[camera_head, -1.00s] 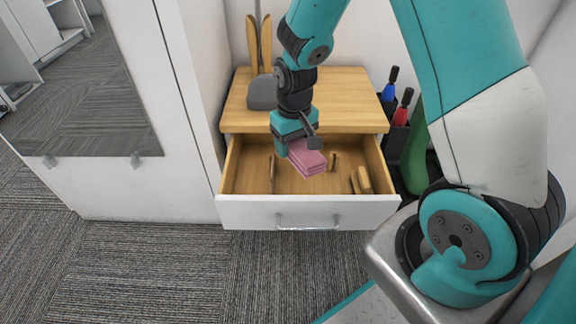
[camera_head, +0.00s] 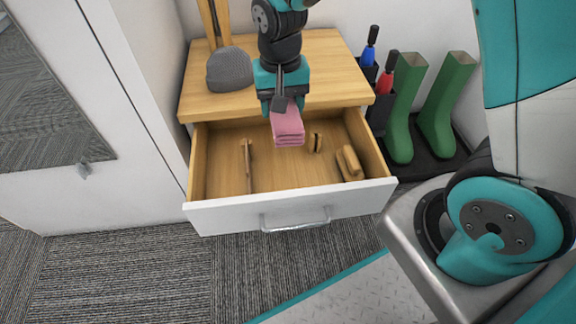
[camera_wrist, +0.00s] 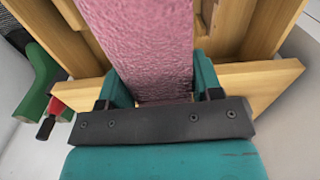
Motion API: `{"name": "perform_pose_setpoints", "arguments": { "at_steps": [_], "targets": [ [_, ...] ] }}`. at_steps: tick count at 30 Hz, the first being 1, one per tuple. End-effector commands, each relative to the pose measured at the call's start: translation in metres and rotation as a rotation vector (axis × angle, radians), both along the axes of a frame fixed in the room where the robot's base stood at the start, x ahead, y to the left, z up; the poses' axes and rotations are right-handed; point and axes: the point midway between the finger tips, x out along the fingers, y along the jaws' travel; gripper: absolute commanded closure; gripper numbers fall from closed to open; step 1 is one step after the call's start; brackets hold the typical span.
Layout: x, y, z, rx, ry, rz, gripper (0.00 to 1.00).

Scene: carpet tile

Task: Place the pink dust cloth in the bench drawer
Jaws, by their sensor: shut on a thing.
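The pink dust cloth (camera_head: 288,128) is a folded pad held in my gripper (camera_head: 284,106), above the open bench drawer (camera_head: 222,217). In the wrist view the cloth (camera_wrist: 150,45) runs up between the two teal fingers of my gripper (camera_wrist: 150,88), which are shut on it. The drawer is wooden inside with a white front and a metal handle. It is pulled out under the wooden bench top (camera_head: 335,75). The cloth appears over the back part of the drawer; its exact height above the floor of the drawer is hard to tell.
In the drawer lie a thin wooden item (camera_head: 248,165), a small wooden piece (camera_head: 317,143) and a brush-like wooden item (camera_head: 348,162). A grey knit hat (camera_head: 231,69) sits on the bench. Umbrellas (camera_head: 388,72) and green boots (camera_head: 440,105) stand at right.

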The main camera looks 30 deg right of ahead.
Motion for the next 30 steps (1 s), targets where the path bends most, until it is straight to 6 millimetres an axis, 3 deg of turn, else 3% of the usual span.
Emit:
{"name": "perform_pose_setpoints", "arguments": {
  "at_steps": [5, 16, 26, 30],
  "targets": [
    [-0.004, 0.008, -0.031, -0.003, 0.006, -0.035, 0.64],
    [-0.004, 0.007, -0.133, -0.002, 0.005, -0.035, 0.64],
    [-0.003, 0.006, -0.163, -0.002, 0.002, -0.035, 0.64],
    [-0.003, 0.006, -0.187, -0.001, 0.003, -0.035, 0.64]
  ]
}}
